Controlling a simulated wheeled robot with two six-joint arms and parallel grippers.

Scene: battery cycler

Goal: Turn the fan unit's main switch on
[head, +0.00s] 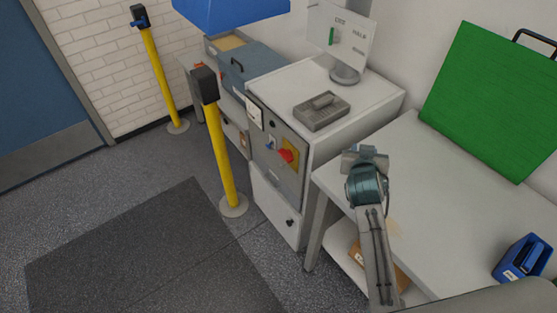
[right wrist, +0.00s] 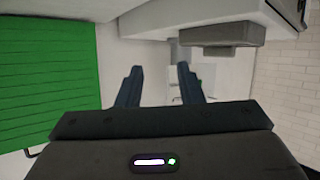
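A red rotary switch (head: 287,156) on a yellow plate (head: 291,150) sits on the front panel of a grey cabinet (head: 262,155). I cannot read its position at this size. My right gripper (head: 364,151) is over the near end of the white bench, to the right of the cabinet front and apart from the switch. In the right wrist view its two dark fingers (right wrist: 160,85) are spread, with nothing between them. The switch cannot be made out in the right wrist view. My left gripper is in neither view.
A yellow post (head: 220,150) stands just left of the cabinet front. A grey device (head: 321,110) and a sign on a stand (head: 341,40) are on the cabinet top. The white bench (head: 445,190) holds a green board (head: 490,95) and a blue item (head: 523,258).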

